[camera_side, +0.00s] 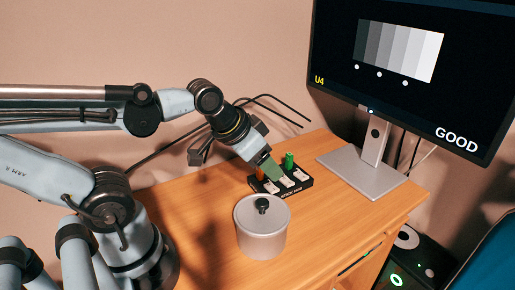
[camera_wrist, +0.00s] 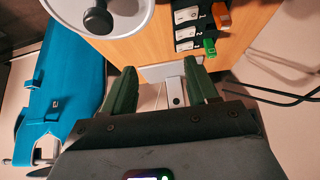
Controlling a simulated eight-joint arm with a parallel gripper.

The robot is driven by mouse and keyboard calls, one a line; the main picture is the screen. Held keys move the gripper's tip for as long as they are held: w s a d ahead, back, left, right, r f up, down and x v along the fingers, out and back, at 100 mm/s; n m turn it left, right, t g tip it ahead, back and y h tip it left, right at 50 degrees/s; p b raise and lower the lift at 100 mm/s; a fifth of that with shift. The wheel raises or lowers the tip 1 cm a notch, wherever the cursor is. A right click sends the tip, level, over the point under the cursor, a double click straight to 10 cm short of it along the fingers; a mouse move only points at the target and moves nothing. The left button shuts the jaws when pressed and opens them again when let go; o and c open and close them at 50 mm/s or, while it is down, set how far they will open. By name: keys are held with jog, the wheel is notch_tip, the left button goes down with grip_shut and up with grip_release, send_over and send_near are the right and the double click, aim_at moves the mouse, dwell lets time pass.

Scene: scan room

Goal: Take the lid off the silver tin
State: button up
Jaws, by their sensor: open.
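The silver tin (camera_side: 261,235) stands upright on the wooden desk. Its round lid (camera_side: 245,214) is on top, with a dark knob (camera_side: 262,204) at the centre. In the wrist view the lid (camera_wrist: 135,12) is cut by the top edge, with the black knob (camera_wrist: 98,19) hanging into sight. My gripper (camera_side: 269,168) is above the desk behind the tin, apart from it. In the wrist view its two green fingers (camera_wrist: 160,82) are spread, with nothing held between them.
A black block (camera_side: 303,181) with white switches and green and orange pieces lies close behind the tin. A monitor on a silver stand (camera_side: 362,175) is at the back right. Cables (camera_side: 262,98) run along the wall. The desk (camera_side: 330,225) is clear right of the tin.

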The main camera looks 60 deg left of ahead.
jog(key=s+d+r+m+g, duration=0.4)
jog(key=r+g, duration=0.1)
jog(key=r, duration=0.3)
send_over(262, 201)
jog(key=shift+h, duration=0.3)
jog(key=f, duration=0.6)
jog(key=shift+s+a+f, duration=0.15)
jog(key=shift+s+f, duration=0.05)
jog(key=shift+f, duration=2.85)
grip_shut()
